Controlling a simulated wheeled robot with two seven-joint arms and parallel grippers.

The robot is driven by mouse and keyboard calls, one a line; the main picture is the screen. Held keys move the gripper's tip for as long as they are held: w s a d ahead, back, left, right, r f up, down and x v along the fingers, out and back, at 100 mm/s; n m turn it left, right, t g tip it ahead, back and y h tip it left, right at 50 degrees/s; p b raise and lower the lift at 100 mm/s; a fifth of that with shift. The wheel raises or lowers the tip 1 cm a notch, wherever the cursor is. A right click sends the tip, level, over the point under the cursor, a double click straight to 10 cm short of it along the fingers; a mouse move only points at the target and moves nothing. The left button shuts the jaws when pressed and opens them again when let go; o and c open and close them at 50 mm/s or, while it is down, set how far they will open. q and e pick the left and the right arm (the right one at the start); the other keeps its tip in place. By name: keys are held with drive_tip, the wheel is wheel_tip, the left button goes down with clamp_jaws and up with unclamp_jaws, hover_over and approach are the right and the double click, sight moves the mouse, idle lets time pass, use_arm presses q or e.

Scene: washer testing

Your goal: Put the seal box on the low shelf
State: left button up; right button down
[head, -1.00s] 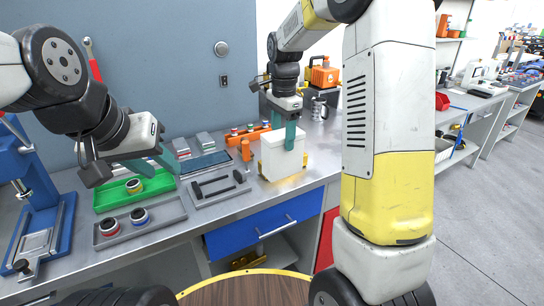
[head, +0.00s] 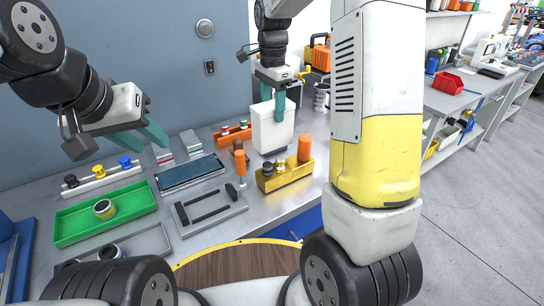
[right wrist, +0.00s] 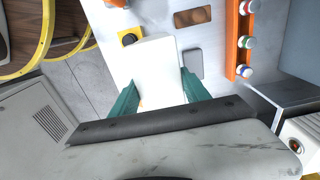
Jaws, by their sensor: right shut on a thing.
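The white box (head: 272,128), which I take to be the seal box, is upright over the back of the workbench. My right gripper (head: 273,103) is shut on its upper part, with a teal finger on each side. In the right wrist view the box (right wrist: 158,70) lies between the two fingers (right wrist: 155,95). I cannot tell whether its base touches the bench. My left gripper (head: 143,140) is open and empty above the left part of the bench. A low shelf (head: 462,143) holding bins shows under the right-hand bench; I cannot tell if it is the task's shelf.
A yellow fixture (head: 287,178) with an orange cylinder stands just in front of the box. A green tray (head: 105,212), a grey tray with black handles (head: 209,208) and a dark-screened panel (head: 190,172) lie to the left. My right arm hides some of the bench.

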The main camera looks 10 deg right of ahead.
sight(272, 136)
drive_tip(key=shift+w+f, duration=0.15)
wheel_tip(272, 136, down, 10)
drive_tip(key=shift+r, duration=0.15)
idle(0.4)
drive_tip(key=c, duration=0.5)
unclamp_jaws()
